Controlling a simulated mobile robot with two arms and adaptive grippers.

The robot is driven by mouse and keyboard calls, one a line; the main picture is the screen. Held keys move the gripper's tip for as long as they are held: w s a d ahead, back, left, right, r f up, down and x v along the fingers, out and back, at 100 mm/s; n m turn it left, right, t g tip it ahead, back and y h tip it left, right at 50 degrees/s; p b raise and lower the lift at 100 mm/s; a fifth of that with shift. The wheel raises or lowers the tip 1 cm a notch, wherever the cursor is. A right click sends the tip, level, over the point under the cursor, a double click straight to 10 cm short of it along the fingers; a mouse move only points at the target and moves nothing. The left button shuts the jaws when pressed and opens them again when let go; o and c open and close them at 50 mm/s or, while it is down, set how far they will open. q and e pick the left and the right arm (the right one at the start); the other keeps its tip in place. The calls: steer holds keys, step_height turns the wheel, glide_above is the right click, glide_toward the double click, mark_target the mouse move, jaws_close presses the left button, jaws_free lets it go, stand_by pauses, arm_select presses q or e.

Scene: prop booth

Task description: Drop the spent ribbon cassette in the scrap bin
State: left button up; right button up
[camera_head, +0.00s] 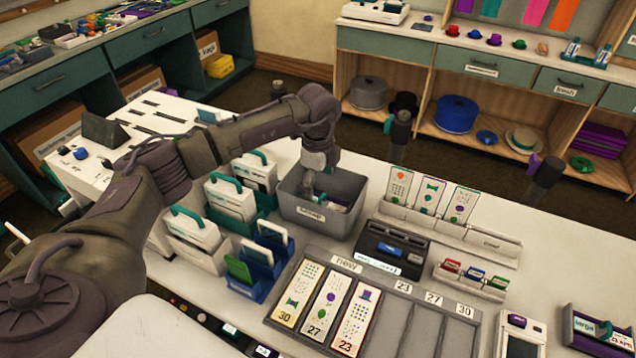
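The scrap bin (296,208) is a grey open box with a label on its front, in the middle of the white counter. Some pale and purplish pieces (340,205) lie inside the bin beside the gripper. I cannot make out which of them, if any, is the spent ribbon cassette. A dark printer (390,243) stands right of the bin. My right gripper is not in view.
Racks with teal-handled white holders (195,232) stand close left of the bin. A blue stand (262,268) and a tray of printed cards (328,305) are in front. Upright cards (428,195) and small coloured cassettes (473,275) stand to the right. Dark posts (400,135) rise behind the counter.

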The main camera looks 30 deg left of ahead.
arm_select(q)
steer(key=shift+r, duration=0.1)
step_height(320, 180, up, 12)
stand_by(0.5)
steer(key=shift+s, duration=0.1)
stand_by(0.6)
